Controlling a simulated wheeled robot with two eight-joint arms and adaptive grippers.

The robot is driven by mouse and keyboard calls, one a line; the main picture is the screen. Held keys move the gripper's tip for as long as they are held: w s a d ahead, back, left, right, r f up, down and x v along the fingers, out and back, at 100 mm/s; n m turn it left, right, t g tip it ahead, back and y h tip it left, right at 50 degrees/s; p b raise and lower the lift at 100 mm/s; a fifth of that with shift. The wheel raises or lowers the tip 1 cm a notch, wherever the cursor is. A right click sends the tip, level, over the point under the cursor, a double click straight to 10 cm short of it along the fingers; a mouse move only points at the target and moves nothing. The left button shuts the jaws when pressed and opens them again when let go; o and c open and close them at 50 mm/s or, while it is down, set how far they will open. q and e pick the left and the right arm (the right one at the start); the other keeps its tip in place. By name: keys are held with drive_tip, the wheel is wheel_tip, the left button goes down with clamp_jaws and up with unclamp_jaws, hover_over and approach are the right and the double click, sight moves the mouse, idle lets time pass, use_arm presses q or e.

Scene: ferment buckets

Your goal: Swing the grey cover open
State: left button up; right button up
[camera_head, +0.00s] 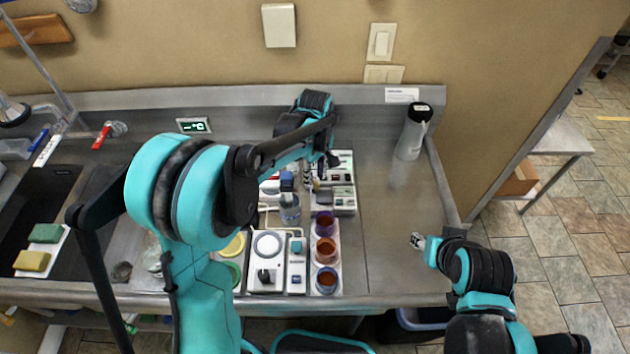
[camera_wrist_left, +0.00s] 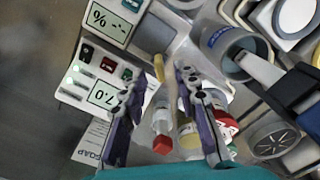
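What may be the grey cover is a dark grey square plate (camera_wrist_left: 152,33) beside the white "%" meter in the left wrist view. In the head view a small dark grey patch (camera_head: 324,198) on the white instruments may be the same plate; I cannot be sure. My left gripper (camera_wrist_left: 160,80) has its two purple-grey fingers apart, pointing toward the instruments, with nothing seen clamped between them. In the head view its fingers (camera_head: 327,160) are mostly hidden by the wrist, above the back of the instrument group. My right gripper (camera_head: 418,241) is over the counter's front right, too small to read.
Cups of dark liquid (camera_head: 326,250) stand in a white rack in front of the instruments. A red-capped tube (camera_wrist_left: 162,125) lies beyond the left fingers. A white panel with a knob (camera_head: 267,262) is at the front. The counter (camera_head: 385,220) is clear toward the dispenser (camera_head: 414,132).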

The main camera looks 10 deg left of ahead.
sight(315, 182)
use_arm(q)
wheel_tip(315, 182, down, 3)
drive_tip(key=shift+f, duration=0.15)
clamp_jaws()
